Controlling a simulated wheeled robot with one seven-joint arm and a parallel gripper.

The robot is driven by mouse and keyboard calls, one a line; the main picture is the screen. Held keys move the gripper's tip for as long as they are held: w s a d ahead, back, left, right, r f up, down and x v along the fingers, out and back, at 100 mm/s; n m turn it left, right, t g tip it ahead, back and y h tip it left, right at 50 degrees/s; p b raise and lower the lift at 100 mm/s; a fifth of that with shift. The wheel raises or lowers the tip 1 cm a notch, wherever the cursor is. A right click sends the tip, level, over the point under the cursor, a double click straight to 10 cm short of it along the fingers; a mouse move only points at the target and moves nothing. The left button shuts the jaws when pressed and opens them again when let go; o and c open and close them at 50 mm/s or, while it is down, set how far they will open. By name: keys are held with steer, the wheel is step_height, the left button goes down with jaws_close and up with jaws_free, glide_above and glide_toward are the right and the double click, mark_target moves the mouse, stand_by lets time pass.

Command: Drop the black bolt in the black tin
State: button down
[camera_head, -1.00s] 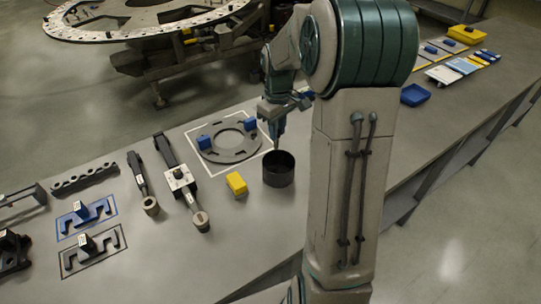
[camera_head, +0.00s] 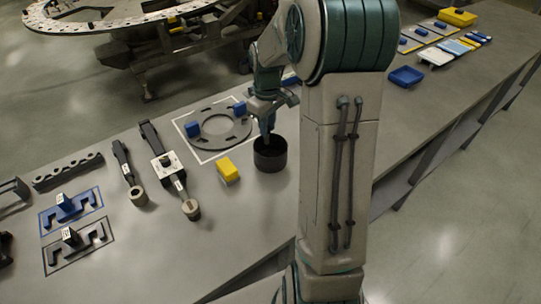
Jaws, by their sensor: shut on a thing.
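The black tin (camera_head: 270,159) is a round, open-topped cup on the grey bench, just right of a small yellow block. My gripper (camera_head: 267,138) points down directly over the tin, with its fingertips at about the height of the tin's rim. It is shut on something. The black bolt cannot be made out; it is too small and dark here, and the fingers and the tin's wall hide the spot. The inside of the tin shows only as dark.
The yellow block (camera_head: 228,170) stands left of the tin. Behind it lies a dark ring plate (camera_head: 219,131) with blue blocks. Several tools and brackets lie to the left. A blue tray (camera_head: 406,76) sits at right, beyond my arm. Bare bench lies in front of the tin.

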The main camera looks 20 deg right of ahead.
steer(key=c, duration=1.2)
jaws_free()
steer(key=shift+o, duration=0.2)
step_height(320, 180, up, 14)
steer(key=b, duration=0.1)
steer(key=shift+b, duration=0.4)
steer(key=shift+f, duration=0.1)
